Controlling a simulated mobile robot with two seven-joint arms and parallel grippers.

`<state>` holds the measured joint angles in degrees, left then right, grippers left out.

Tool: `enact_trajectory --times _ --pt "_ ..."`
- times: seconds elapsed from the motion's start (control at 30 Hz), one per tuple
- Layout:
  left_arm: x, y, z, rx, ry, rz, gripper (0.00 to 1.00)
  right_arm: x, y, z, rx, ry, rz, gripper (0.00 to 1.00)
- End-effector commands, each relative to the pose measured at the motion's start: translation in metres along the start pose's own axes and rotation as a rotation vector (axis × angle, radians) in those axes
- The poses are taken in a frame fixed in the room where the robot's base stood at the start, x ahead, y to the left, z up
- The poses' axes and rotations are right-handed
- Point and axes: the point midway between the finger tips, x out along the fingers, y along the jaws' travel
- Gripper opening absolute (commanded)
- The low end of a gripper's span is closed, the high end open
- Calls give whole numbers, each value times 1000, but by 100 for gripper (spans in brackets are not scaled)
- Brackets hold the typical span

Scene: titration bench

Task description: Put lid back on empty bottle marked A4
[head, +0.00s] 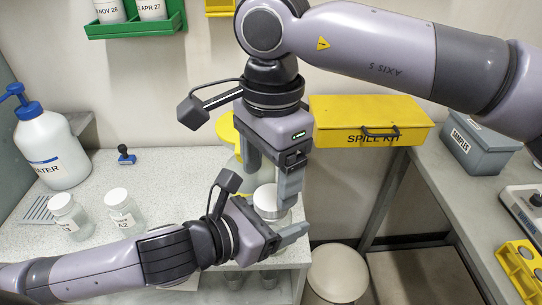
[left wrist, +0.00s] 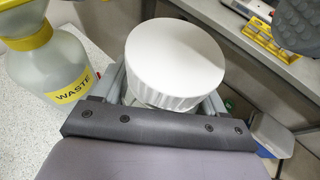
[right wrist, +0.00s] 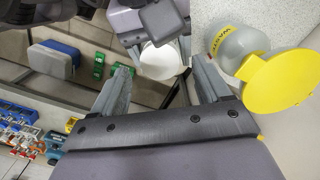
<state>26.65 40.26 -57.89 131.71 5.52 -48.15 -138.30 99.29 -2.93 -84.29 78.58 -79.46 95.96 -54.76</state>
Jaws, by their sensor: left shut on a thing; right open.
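A white ribbed lid (head: 268,203) shows at the bench's front edge, between my two grippers. It fills the middle of the left wrist view (left wrist: 175,60) and appears as a white disc in the right wrist view (right wrist: 160,61). My left gripper (head: 281,222) is shut on the bottle under this lid; the bottle is mostly hidden and no A4 label shows. Lid and bottle look upright, but I cannot tell how firmly the lid is seated. My right gripper (head: 270,182) points down from above, open, its fingers on either side of the lid, with visible gaps in the right wrist view.
Two white-lidded bottles stand at the bench's left, one marked A2 (head: 124,211), the other (head: 68,216) unclear. A water bottle (head: 55,145) stands behind them. A WASTE bottle (left wrist: 45,62) stands close behind the grippers. A yellow spill kit (head: 366,120) is to the right.

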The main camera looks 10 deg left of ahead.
Motion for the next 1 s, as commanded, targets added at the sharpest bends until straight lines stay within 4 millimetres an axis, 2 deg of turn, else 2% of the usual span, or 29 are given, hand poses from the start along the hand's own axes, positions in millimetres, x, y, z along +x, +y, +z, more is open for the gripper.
enact_trajectory --times 0.1,0.2,0.6,0.77,1.0 --pt "0 0 -2 0 4 0 0 -19 1 -1 -108 16 -6 76" --pt "0 0 -3 0 7 0 0 -28 2 -1 -166 23 -6 76" --pt "0 0 -4 0 11 0 0 -32 2 -2 -194 27 -7 76" --pt "0 0 -4 0 11 1 0 -22 2 -2 -194 26 -4 76" --pt "0 0 -4 0 11 1 0 15 2 -3 -193 26 -4 76"
